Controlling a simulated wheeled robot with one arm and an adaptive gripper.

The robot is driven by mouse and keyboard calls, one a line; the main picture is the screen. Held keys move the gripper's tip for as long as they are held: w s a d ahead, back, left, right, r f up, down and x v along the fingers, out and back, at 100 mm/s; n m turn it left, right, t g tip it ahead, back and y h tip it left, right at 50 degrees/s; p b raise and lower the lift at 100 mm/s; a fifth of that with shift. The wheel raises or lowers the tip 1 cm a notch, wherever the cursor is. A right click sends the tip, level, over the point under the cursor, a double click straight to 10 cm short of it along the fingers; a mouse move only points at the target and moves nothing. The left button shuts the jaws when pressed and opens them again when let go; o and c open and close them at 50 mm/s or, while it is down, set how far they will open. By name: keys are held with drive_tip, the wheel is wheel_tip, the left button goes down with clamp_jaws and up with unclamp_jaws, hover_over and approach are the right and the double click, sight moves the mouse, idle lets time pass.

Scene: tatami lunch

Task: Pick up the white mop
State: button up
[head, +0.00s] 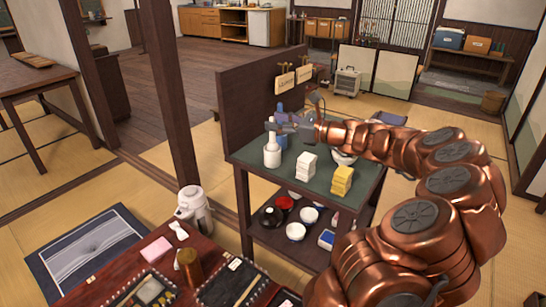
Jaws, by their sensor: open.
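I cannot make out a clear mop shape in the head view. A white bottle-shaped object (272,154) stands upright on the green top of a dark wooden cart (318,203). My gripper (279,125) is open at the end of my copper arm, beside and above the top of this white object. I cannot tell whether it touches it. A blue object (281,108) shows just behind the fingers, partly hidden by them.
White (306,165) and yellow (342,181) stacks stand on the cart, with a white bowl (344,158) partly behind my arm. A tall panel (248,100) closes the cart's left back side.

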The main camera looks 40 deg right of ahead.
sight(272, 116)
drive_tip(key=d+f+m+t+h, duration=0.1)
drive_tip(key=d+f+m+h, duration=0.15)
drive_tip(key=d, duration=0.35)
drive_tip(key=shift+y, duration=0.25)
drive_tip(key=shift+a+r+b+x, duration=0.1)
drive_tip(key=shift+a+b+x, duration=0.1)
drive_tip(key=shift+x, duration=1)
drive_tip(key=shift+a+r+b+x, duration=0.1)
drive_tip(key=shift+a+b+x, duration=0.15)
drive_tip(key=shift+x, duration=0.95)
drive_tip(key=shift+a+r+b+x, duration=0.1)
drive_tip(key=shift+b+x, duration=0.1)
drive_tip(key=shift+x, duration=1.05)
drive_tip(key=shift+s, duration=0.2)
clamp_jaws()
